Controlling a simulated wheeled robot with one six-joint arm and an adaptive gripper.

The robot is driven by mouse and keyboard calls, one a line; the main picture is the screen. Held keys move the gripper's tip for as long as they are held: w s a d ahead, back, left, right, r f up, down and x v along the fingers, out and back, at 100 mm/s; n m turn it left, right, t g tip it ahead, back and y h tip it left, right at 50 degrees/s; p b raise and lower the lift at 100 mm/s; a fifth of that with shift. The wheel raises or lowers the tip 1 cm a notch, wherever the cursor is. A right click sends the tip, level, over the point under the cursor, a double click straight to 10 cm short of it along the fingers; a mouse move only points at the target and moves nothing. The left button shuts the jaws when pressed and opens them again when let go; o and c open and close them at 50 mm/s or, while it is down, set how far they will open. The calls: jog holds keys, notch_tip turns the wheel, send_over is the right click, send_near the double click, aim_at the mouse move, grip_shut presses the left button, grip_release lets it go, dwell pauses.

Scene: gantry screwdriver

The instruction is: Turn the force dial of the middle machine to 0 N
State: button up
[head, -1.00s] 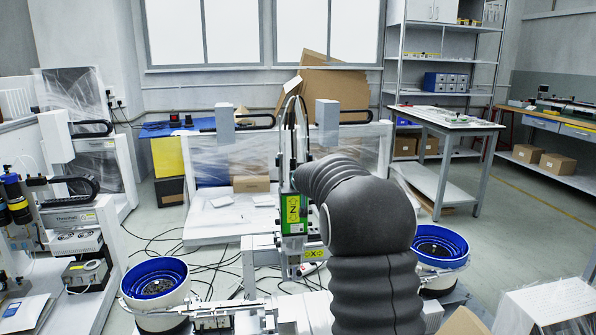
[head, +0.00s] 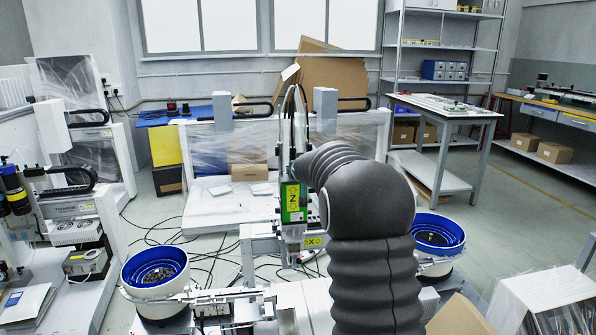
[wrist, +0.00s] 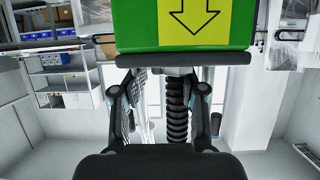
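The middle machine is a gantry with a green Z unit (head: 293,203) that bears a yellow Z label, and a yellow X label (head: 313,241) below it. In the wrist view a green block (wrist: 237,32) with a yellow down-arrow label fills the top. I cannot make out the force dial in either view. My gripper (wrist: 160,90) shows in the wrist view with its two fingers apart and nothing visible held between them, below the green block; whether it touches anything is unclear. In the head view my dark arm hides my gripper.
Bowl feeders with blue rims stand at left (head: 156,272) and right (head: 436,236) of the middle machine. Another machine (head: 80,205) stands at the left. A clear-wrapped box (head: 553,300) is at lower right. A workbench (head: 440,108) stands behind, with open floor near it.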

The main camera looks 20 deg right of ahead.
jog(key=shift+s+r, duration=0.1)
jog(key=v, duration=0.7)
jog(key=shift+s, duration=0.35)
jog(key=shift+a, duration=0.15)
jog(key=w+a+f+n+g+b, duration=0.1)
jog(key=w+a+f, duration=0.3)
jog(key=a, duration=0.6)
jog(key=w+a+f+n+g+b, duration=0.1)
jog(key=w+a+f+g+b, duration=0.2)
jog(key=a, duration=0.8)
jog(key=s+d+r+m+g+h+p, duration=0.1)
jog(key=s+d+r+m+g+h, duration=0.3)
jog(key=d+r+m+h, duration=0.65)
jog(key=shift+m+t+y, duration=0.4)
jog(key=shift+m+y, duration=0.35)
jog(key=shift+m, duration=0.1)
jog(key=x, duration=0.4)
jog(key=p+x, duration=0.1)
jog(key=x, duration=0.4)
jog(key=f+x, duration=0.1)
jog(key=x, duration=0.3)
jog(key=shift+s+d+f+p, duration=0.1)
jog(key=shift+p, duration=0.25)
